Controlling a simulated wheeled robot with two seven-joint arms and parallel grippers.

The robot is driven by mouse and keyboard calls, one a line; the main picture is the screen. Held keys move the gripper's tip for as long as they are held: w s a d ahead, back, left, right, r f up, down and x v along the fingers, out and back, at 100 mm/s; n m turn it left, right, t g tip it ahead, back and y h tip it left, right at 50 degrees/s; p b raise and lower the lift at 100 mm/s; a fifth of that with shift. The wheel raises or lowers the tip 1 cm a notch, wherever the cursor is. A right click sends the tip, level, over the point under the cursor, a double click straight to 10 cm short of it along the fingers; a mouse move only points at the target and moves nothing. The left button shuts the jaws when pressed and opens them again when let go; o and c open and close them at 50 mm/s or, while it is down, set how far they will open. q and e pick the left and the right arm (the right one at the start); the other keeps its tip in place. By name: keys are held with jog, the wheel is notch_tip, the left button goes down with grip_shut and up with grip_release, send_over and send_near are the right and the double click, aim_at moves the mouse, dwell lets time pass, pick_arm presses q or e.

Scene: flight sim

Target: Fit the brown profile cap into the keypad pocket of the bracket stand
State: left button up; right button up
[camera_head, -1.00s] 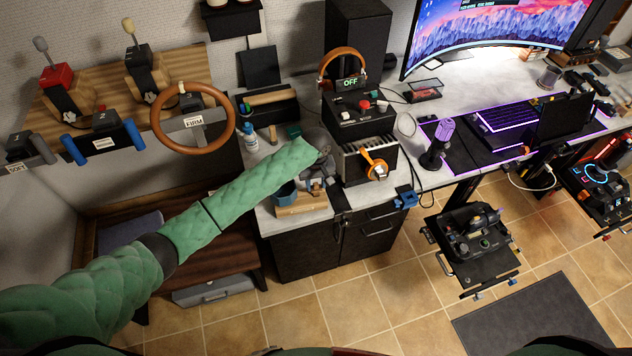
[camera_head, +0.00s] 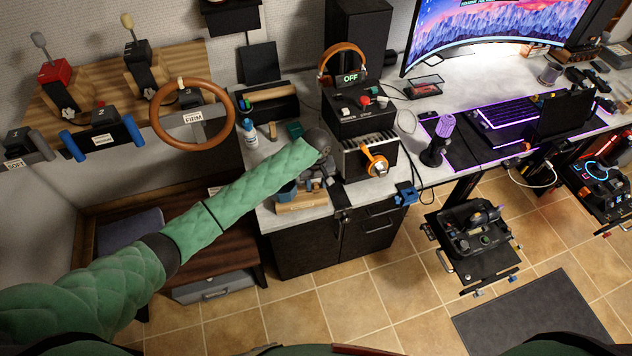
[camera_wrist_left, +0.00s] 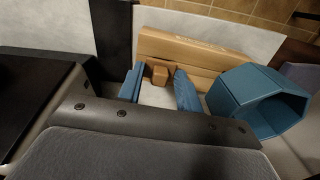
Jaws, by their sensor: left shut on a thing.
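My left gripper (camera_wrist_left: 158,88) has its blue fingers closed around the small brown profile cap (camera_wrist_left: 158,74) in the left wrist view. The cap sits between the fingertips, close to a light wooden stand (camera_wrist_left: 215,54) with lettering on its face; I cannot tell whether they touch. In the head view the left gripper (camera_head: 325,178) is small and partly hidden by its own arm, above the wooden stand (camera_head: 300,203) at the cabinet's front left corner. The cap cannot be made out there. I cannot tell which part is the keypad pocket. My right gripper is not in view.
A blue hexagonal holder (camera_wrist_left: 250,108) stands right beside the fingers in the wrist view. In the head view, a black switch box (camera_head: 357,118) and a rack with an orange tape dispenser (camera_head: 375,163) stand close to the gripper. A steering wheel (camera_head: 192,114) is at the left.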

pick_arm(q)
jog(key=shift+f, duration=0.45)
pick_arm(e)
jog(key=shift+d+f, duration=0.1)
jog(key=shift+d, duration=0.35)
pick_arm(q)
jog(key=shift+f, duration=0.35)
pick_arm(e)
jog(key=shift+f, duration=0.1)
pick_arm(q)
jog(key=o, duration=1)
jog(key=shift+o, duration=0.2)
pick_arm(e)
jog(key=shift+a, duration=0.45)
pick_arm(q)
jog(key=shift+r, duration=0.1)
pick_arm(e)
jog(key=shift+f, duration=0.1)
